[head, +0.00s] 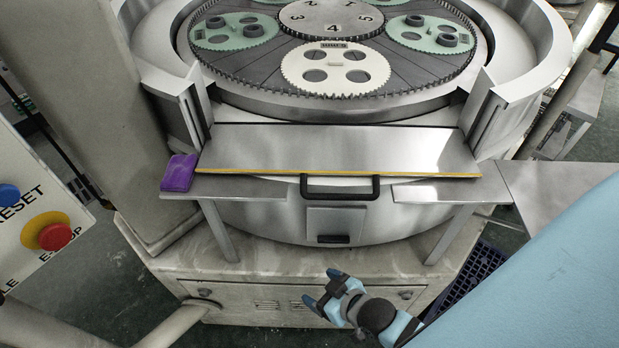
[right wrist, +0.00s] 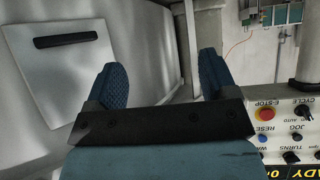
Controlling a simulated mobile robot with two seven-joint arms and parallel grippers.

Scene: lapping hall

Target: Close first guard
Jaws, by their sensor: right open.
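The guard (head: 340,150) is a flat metal panel with a yellow front edge, folded down in the opening of the lapping machine's rim. Its black bar handle (head: 340,188) sticks out at the front middle. My right gripper (head: 324,291) is below and in front of the guard, apart from the handle, with its jaws open and empty. In the right wrist view its two blue fingers (right wrist: 160,80) are spread with nothing between them. The guard's handle is not recognisable there. My left gripper is not in view.
Carrier discs (head: 335,70) lie on the plate behind the guard. A purple block (head: 179,173) sits at the left on the ledge. A small hatch (head: 336,225) with a dark grip is below the handle; it also shows in the right wrist view (right wrist: 75,75). A control panel (head: 38,220) stands left.

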